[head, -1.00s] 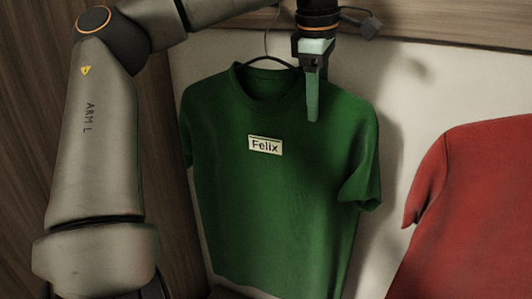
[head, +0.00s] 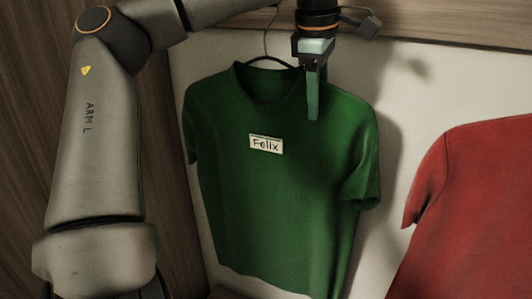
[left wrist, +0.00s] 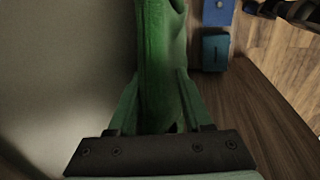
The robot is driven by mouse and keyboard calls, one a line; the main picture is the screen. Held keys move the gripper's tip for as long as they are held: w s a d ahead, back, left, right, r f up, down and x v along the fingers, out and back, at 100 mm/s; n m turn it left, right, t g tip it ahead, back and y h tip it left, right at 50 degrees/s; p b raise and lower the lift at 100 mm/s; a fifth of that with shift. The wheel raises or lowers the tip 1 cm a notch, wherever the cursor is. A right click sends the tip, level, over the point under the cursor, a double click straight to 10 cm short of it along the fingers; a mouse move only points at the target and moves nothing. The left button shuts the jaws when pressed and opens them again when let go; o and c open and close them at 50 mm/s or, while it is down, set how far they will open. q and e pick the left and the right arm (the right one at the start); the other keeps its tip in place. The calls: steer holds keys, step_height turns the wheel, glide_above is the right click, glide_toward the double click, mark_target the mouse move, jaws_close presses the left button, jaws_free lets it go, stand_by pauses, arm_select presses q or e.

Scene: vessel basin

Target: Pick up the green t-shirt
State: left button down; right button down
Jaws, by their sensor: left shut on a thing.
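The green t-shirt (head: 270,190) hangs on a dark hanger (head: 268,62) against a pale wall in the head view, with a white "Felix" label (head: 266,144) on its chest. My left gripper (head: 313,108) is at the shirt's upper right shoulder, beside the collar. In the left wrist view the green fabric (left wrist: 160,60) runs between the two green fingers of the left gripper (left wrist: 158,100), which is shut on it. The fingertips are partly hidden by the fabric there. My right gripper is in neither view.
A red t-shirt (head: 475,205) hangs to the right. A wooden rail (head: 450,35) runs along the top, and a wood panel (head: 25,120) is at the left. Two blue objects (left wrist: 215,50) lie below in the left wrist view.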

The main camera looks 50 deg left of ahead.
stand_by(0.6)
arm_select(q)
steer(key=shift+s+d+r, duration=0.1)
steer(key=shift+s+r, duration=0.05)
steer(key=shift+r, duration=0.55)
steer(key=s+d+b, duration=0.3)
steer(key=s+d, duration=0.4)
steer(key=s, duration=0.7)
steer(key=s+d+b, duration=0.3)
steer(key=s+d, duration=0.5)
steer(key=s, duration=0.5)
steer(key=shift+s+d, duration=0.15)
steer(key=shift+s, duration=0.25)
